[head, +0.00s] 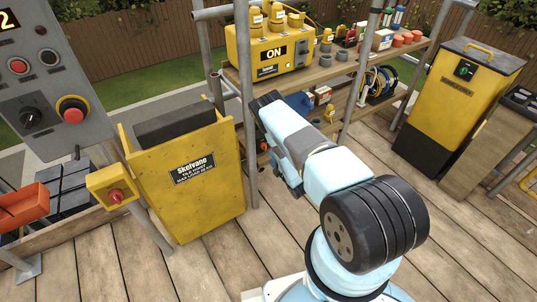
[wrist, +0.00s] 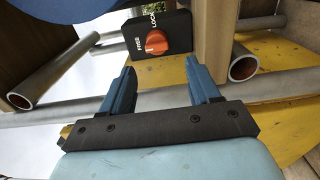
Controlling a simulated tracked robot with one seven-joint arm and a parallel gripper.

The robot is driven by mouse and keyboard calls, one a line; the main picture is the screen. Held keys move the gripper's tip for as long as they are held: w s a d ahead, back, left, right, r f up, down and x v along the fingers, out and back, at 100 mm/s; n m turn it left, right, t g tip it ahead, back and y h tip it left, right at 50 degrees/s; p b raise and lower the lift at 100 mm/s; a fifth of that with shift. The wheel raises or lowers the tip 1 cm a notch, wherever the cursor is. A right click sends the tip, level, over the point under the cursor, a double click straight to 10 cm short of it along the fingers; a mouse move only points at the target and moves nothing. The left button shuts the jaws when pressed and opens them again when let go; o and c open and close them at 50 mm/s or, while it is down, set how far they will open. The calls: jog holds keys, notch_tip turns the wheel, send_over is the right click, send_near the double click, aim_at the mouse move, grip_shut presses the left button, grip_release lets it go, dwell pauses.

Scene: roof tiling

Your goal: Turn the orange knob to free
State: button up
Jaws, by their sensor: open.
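The orange knob (wrist: 157,42) sits on a black box (wrist: 160,20) at the top middle of the wrist view. White lettering beside it reads FREE on the left and LOCK above. I cannot tell surely which word its pointer faces. My gripper (wrist: 161,68), with two blue fingers, is open and empty. Its fingertips point at the box, with the knob just beyond them, roughly between the two fingers, and apart from them. In the head view my arm hides the knob and my gripper's fingers.
In the wrist view metal tubes (wrist: 68,70) and a wooden post (wrist: 213,38) stand close around the box. In the head view a yellow hoist tray (head: 185,180) stands left of my arm, a wooden shelf (head: 330,72) behind it, and a yellow cabinet (head: 445,110) at right.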

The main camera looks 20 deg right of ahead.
jog(key=v, duration=0.6)
jog(key=shift+s, duration=0.1)
dwell(0.4)
